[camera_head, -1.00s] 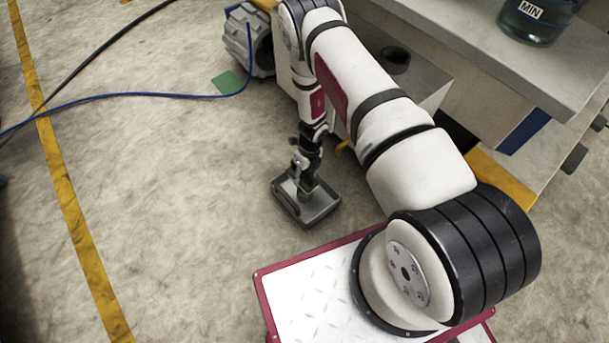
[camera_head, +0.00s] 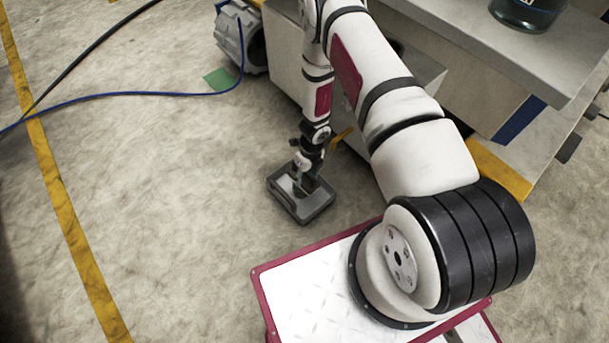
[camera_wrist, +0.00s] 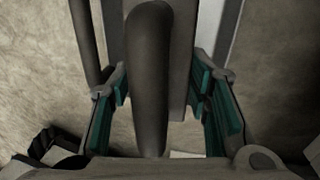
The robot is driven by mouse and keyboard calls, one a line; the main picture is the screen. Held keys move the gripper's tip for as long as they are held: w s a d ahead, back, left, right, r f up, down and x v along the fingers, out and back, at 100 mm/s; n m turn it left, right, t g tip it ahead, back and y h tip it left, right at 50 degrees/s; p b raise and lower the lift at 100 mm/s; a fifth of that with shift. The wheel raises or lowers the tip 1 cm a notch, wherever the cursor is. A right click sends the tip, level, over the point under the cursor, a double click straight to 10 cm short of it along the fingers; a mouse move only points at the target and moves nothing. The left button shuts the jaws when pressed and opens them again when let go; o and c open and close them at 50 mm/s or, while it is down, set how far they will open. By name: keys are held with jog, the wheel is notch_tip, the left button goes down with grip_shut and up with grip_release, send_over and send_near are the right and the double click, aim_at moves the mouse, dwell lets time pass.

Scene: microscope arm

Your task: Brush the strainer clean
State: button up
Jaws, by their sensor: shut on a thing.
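My gripper (camera_head: 307,178) points down over a shallow grey rectangular tray-like thing (camera_head: 318,212) on the floor, its tip at or just above the inside. In the wrist view, my gripper (camera_wrist: 165,112) has its teal-padded fingers on both sides of a dark rounded handle (camera_wrist: 150,75), and it is shut on this handle. Whether the handle belongs to a brush cannot be told, as its far end is out of sight. A grey flat-sided part lies behind the handle in the wrist view. I cannot make out a strainer mesh; my gripper hides part of the tray's inside.
A grey bench (camera_head: 470,45) with a bottle (camera_head: 528,14) stands at right. A ribbed grey motor-like housing (camera_head: 240,40) and a blue cable (camera_head: 120,95) are at upper left. A yellow floor line (camera_head: 62,205) runs at left. The floor left of the tray is clear.

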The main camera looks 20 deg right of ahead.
jog(key=shift+w+a+p, duration=0.35)
jog(key=shift+w+p, duration=0.1)
jog(key=shift+w, duration=0.3)
jog(key=shift+w+a+f, duration=0.1)
jog(key=shift+w+a, duration=0.15)
jog(key=shift+w, duration=0.4)
jog(key=shift+c, duration=0.6)
jog(key=shift+s+d, duration=0.25)
jog(key=shift+s, duration=0.35)
jog(key=shift+c, duration=1.2)
jog(key=shift+s+d+b, duration=0.3)
jog(key=shift+s+b, duration=0.15)
jog(key=shift+s, duration=0.35)
